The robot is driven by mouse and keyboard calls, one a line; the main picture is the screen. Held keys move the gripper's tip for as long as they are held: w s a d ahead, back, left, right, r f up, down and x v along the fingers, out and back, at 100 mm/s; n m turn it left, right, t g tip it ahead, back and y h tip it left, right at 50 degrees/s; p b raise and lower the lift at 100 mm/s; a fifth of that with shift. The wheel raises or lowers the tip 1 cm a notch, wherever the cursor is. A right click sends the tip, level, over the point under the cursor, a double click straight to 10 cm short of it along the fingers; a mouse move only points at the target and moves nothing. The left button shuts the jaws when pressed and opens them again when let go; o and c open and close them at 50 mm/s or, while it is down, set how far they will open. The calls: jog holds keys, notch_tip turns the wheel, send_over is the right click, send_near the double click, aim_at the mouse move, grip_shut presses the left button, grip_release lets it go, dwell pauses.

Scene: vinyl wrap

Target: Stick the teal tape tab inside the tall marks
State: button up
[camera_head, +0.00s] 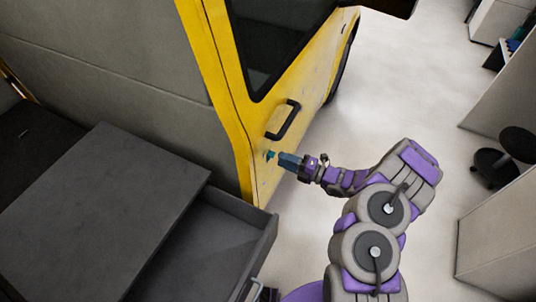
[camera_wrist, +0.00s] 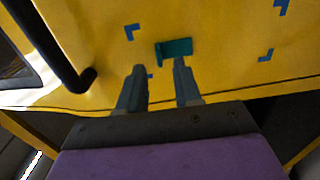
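The teal tape tab (camera_wrist: 176,48) shows against the yellow door panel (camera_wrist: 215,70) in the wrist view, with a small bent lip at its left end. In the picture it lies among blue corner marks: upper left (camera_wrist: 131,31), upper right (camera_wrist: 282,5), lower right (camera_wrist: 266,55) and a partly hidden lower left (camera_wrist: 149,75). My gripper (camera_wrist: 159,65) has its two fingers apart, just below the tab, with nothing visible between them. In the head view the gripper (camera_head: 280,160) is close to the door, by the teal tab (camera_head: 270,155). I cannot tell whether the tab lies fully flat.
A black door handle (camera_head: 284,119) stands out just above the tab; it shows at left in the wrist view (camera_wrist: 52,50). A dark cabinet with an open drawer (camera_head: 225,240) stands left of my arm. Pale floor (camera_head: 395,80) is clear to the right.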

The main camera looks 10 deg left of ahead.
jog(key=p+v, duration=0.3)
jog(key=v, duration=1)
jog(key=shift+d, duration=0.35)
jog(key=s+a+r+n+g+h, duration=0.1)
jog(key=s+a+r+n+g, duration=0.35)
jog(key=r+n, duration=0.3)
jog(key=s+a+r+n+g+h, duration=0.25)
jog(key=s+a+r+n, duration=0.2)
jog(key=r+n, duration=0.3)
jog(key=s+a+r+n+g+h, duration=0.1)
jog(key=s+a+r+n+g, duration=0.35)
jog(key=r+n, duration=0.3)
jog(key=s+d+r+n+t+h, duration=0.1)
jog(key=s+d+r+n+h, duration=0.2)
jog(key=s+d+n+h, duration=0.3)
jog(key=s+d+r+n+t+h, duration=0.2)
jog(key=s+d+n+h, duration=0.4)
jog(key=s, duration=0.8)
jog(key=d+r+n, duration=0.1)
jog(key=d+n, duration=0.2)
jog(key=n, duration=0.2)
jog(key=shift+s, duration=0.3)
jog(key=shift+a+r+n+t+h, duration=0.1)
jog(key=shift+n+t+h, duration=0.15)
jog(key=shift+n, duration=0.1)
